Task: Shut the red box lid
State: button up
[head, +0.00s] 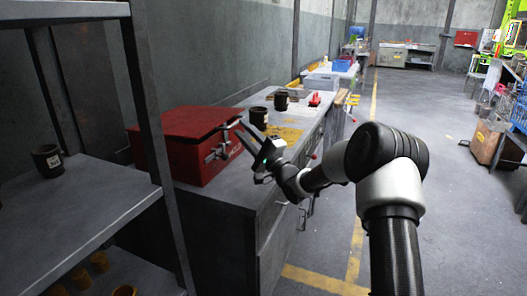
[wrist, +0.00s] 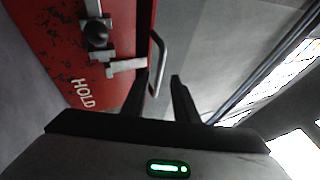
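The red box (head: 195,158) sits on the grey workbench at left in the head view. The wrist view shows the red face (wrist: 70,50) with the word HOLD, a dark knob (wrist: 97,35) and a grey loop handle (wrist: 158,62). My gripper (head: 250,150) is beside that face, fingers apart. In the wrist view the open fingers (wrist: 160,78) are near the handle's lower end; contact is unclear.
Dark mugs (head: 259,117) stand on the workbench (head: 240,190) beyond the box. A metal shelf (head: 75,205) with another dark mug (head: 47,160) is at near left, its post partly in front of the box.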

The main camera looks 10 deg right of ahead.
jog(key=p+v, duration=0.1)
jog(key=v, duration=1.1)
jog(key=shift+s, duration=0.4)
jog(key=shift+d+f, duration=0.1)
jog(key=shift+d, duration=0.05)
